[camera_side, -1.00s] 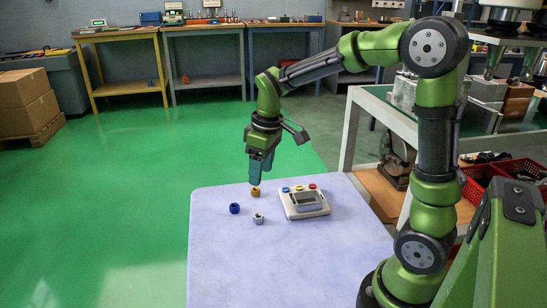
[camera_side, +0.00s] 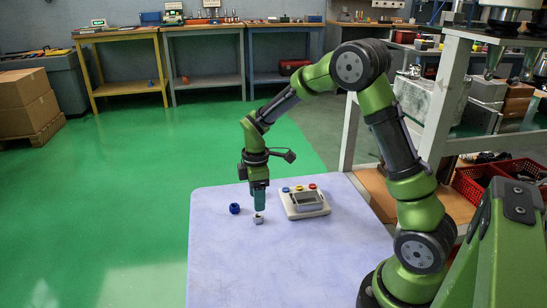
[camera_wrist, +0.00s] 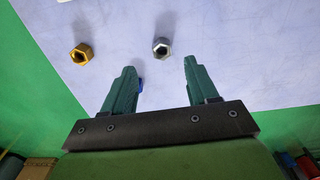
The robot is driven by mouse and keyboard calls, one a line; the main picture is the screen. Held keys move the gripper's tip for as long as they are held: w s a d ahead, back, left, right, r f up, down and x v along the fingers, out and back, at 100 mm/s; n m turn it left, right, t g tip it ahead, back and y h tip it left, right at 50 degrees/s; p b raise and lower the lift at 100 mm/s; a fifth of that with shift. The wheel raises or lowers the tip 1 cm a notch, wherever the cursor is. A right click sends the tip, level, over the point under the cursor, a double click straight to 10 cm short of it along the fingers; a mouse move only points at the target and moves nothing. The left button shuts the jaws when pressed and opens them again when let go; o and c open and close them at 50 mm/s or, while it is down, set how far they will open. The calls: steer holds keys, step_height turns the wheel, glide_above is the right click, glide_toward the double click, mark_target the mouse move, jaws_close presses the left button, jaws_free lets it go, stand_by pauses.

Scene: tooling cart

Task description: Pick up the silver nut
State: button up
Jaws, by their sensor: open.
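The silver nut (camera_side: 258,220) lies on the pale cart top, just below my gripper (camera_side: 260,210) in the side view. In the wrist view the silver nut (camera_wrist: 161,47) shows a little beyond the fingertips, in line with the gap between them. My gripper (camera_wrist: 159,66) is open, with nothing between its fingers. In the side view the fingers point down with their tips close above the nut; I cannot tell whether they touch it.
A blue nut (camera_side: 234,208) lies left of the silver one. A gold nut (camera_wrist: 81,54) shows in the wrist view. A device with coloured buttons (camera_side: 305,203) stands to the right. The front of the cart top (camera_side: 270,270) is clear.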

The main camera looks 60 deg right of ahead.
mark_target(260, 215)
steer(key=shift+s+d+f, duration=0.1)
steer(key=shift+s+f, duration=0.05)
steer(key=shift+f, duration=1.45)
steer(key=shift+s+d+f, duration=0.1)
steer(key=shift+s+f, duration=0.05)
steer(key=shift+f, duration=1.4)
jaws_close()
steer(key=shift+r, duration=0.15)
